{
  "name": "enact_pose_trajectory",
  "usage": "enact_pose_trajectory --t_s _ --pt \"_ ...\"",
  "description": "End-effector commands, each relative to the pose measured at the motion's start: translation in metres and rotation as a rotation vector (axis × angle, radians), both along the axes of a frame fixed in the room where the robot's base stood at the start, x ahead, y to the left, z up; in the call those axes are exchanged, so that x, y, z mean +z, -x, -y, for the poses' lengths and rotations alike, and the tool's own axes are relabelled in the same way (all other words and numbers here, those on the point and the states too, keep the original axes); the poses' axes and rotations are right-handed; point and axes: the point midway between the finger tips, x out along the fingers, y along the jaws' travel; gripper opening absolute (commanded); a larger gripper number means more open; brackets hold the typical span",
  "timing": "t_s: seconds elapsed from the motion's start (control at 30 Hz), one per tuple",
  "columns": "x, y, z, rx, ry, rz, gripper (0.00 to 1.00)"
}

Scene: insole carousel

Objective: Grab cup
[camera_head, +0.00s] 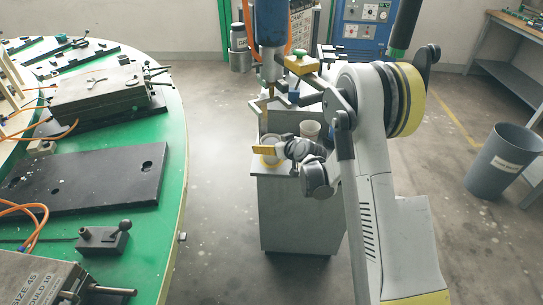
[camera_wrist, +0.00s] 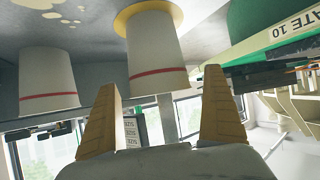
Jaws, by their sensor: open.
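A white cup (camera_wrist: 155,55) with a red stripe shows between and beyond my fingertips in the wrist view, which is upside down. It stands on a yellow ring (camera_wrist: 125,17). A second striped white cup (camera_wrist: 47,80) stands to its left in that view. My gripper (camera_wrist: 160,80) is open, with its yellow fingers apart and nothing held. In the head view my gripper (camera_head: 266,150) is at the near cup (camera_head: 271,140), on a grey cabinet (camera_head: 290,215), and partly hides it. The other cup (camera_head: 310,129) stands behind to the right. Contact cannot be told.
A round green table (camera_head: 172,160) with black plates and metal moulds (camera_head: 100,92) is on the left. A hanging blue tool (camera_head: 269,25) and a bracket are above and behind the cabinet. A grey bin (camera_head: 500,165) stands at right. Floor is clear between table and cabinet.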

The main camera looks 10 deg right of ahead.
Motion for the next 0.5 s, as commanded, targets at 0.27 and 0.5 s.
enact_pose_trajectory --t_s 0.27,0.5 --pt "-0.0028 -0.0065 -0.0015 -0.001 0.000 0.000 0.98" --pt "-0.0028 -0.0063 -0.0015 0.000 0.000 0.000 0.49"
